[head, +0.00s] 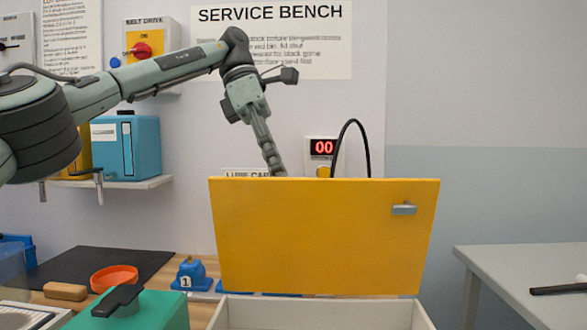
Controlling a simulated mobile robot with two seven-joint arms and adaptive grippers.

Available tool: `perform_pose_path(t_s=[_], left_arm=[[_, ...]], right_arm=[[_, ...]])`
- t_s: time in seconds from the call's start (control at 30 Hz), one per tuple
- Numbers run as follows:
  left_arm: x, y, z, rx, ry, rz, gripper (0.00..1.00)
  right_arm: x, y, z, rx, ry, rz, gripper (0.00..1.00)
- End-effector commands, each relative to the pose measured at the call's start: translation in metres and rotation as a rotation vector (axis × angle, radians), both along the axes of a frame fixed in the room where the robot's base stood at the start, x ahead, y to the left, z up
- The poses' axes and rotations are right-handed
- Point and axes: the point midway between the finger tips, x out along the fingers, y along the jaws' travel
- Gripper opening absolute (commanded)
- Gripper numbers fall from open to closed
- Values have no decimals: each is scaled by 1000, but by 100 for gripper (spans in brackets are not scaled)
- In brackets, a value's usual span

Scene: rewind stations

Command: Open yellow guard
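The yellow guard (320,240) is a flat panel standing nearly upright at the back of an open white box (320,312). A small grey handle (404,209) sits on its face, near the upper right. My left arm reaches over from the left, and my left gripper (272,160) points down at the guard's top edge. Its fingertips are hidden behind the panel, so I cannot tell whether they touch it or are open or shut. My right gripper is not in view.
A green box (160,311) with a black handle, an orange ring (114,278) and a blue block marked 1 (190,273) stand to the left. A red-digit display (323,147) and black cable (354,125) are behind. A grey table (520,262) stands right.

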Motion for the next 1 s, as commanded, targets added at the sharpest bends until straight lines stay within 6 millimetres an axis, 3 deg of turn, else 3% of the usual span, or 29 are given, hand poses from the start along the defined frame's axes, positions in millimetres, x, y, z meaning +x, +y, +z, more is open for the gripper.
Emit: perform_pose_path(t_s=[0.03, 0.67, 0.7, 0.83, 1.0], left_arm=[[2, 2, -13, 20, 22, 1, 0], [1, 8, -15, 23, 58, -3, 0], [1, 8, -15, 23, 58, -3, 15], [1, 8, -13, 19, 56, -2, 31], [1, 8, -10, 14, 53, -1, 32]], right_arm=[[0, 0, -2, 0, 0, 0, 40], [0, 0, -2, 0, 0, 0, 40], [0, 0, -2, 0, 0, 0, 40], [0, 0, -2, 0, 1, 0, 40], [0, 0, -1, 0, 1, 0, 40]])
